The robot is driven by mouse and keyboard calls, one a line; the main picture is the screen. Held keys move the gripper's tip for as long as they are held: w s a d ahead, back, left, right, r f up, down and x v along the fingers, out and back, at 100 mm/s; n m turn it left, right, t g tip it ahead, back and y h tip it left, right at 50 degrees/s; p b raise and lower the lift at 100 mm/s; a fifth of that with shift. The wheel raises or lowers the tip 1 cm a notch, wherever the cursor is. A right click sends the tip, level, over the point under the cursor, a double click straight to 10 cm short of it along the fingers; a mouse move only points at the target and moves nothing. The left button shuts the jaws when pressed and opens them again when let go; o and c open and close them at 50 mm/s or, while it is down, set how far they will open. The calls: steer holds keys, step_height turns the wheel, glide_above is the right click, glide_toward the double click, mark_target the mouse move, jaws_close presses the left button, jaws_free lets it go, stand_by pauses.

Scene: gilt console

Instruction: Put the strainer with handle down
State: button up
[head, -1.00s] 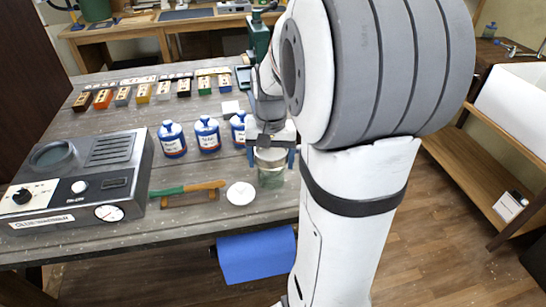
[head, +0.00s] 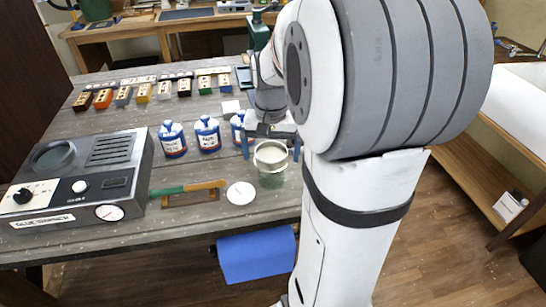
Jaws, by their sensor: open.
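My gripper (head: 271,147) is open above the right part of the grey workbench. Its two blue fingers stand apart, one on either side of the mouth of a greenish, see-through container (head: 271,178). A pale round rim (head: 270,153) shows at the top of that container; it may be the strainer, but its handle cannot be made out. The container stands upright on the bench near the right front edge. Nothing is seen held between the fingers.
A glue warmer (head: 75,180) stands at the left. Several blue-and-white bottles (head: 208,135) stand left of my gripper. A green-handled tool (head: 185,189) and a white disc (head: 240,193) lie in front. A blue cloth (head: 257,256) hangs at the front edge. Small coloured blocks (head: 143,93) line the back.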

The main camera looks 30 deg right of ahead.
step_height(320, 180, up, 9)
steer(key=s+a+f+n+t, duration=0.2)
steer(key=s+a+f+n, duration=0.4)
steer(key=s+a, duration=0.5)
steer(key=shift+s+a+f+t, duration=0.3)
steer(key=shift+s+f, duration=0.1)
steer(key=shift+f, duration=0.4)
